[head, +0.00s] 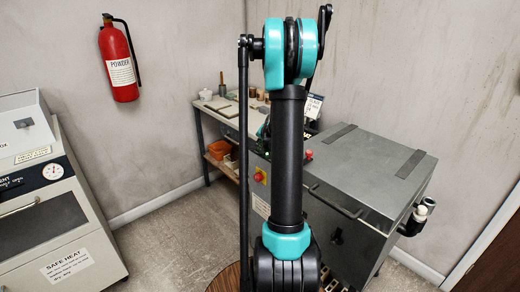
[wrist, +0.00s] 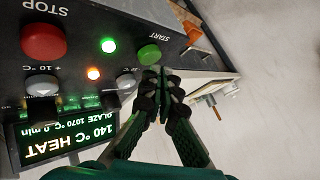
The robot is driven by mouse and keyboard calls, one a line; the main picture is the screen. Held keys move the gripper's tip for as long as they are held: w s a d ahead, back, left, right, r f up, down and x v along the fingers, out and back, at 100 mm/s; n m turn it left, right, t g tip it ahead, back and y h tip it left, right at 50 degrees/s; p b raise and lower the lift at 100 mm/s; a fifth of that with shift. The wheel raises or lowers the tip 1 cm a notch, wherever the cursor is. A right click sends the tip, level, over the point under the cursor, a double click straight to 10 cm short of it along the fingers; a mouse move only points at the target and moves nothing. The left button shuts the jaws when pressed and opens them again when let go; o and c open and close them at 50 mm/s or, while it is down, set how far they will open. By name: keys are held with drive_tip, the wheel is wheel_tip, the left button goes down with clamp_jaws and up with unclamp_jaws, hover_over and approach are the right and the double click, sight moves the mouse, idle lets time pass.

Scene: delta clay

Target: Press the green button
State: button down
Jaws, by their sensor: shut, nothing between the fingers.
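In the wrist view the green button (wrist: 149,54), with a START label beside it, sits near the edge of a dark control panel (wrist: 75,14). My gripper (wrist: 160,76) is shut and empty, its fingertips just below and right of the button in the picture. The tips look very close to the button; I cannot tell whether they touch it. In the head view my arm stands in front of the panel and hides most of it, including the green button.
A red STOP button (wrist: 44,42), a lit green lamp (wrist: 108,45), an orange lamp (wrist: 94,73) and a lit display (wrist: 68,140) share the panel. The grey kiln lid (head: 365,165) is right of my arm; a workbench (head: 228,113) stands behind.

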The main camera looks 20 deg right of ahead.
drive_tip(key=shift+r, duration=0.35)
drive_tip(key=shift+r, duration=2.5)
drive_tip(key=s+a+f+n+g+y, duration=0.15)
drive_tip(key=s+a+n, duration=0.35)
drive_tip(key=s+a, duration=1.05)
drive_tip(key=s+a+f+n+g, duration=0.1)
drive_tip(key=s+a+f+n, duration=0.1)
drive_tip(key=s, duration=0.9)
drive_tip(key=s+a+f+n+g, duration=0.2)
drive_tip(key=s+a+f, duration=0.1)
drive_tip(key=s, duration=0.7)
drive_tip(key=shift+s+a+f+n+h, duration=0.2)
drive_tip(key=shift+s+f+n+h, duration=0.25)
drive_tip(key=shift+f, duration=0.1)
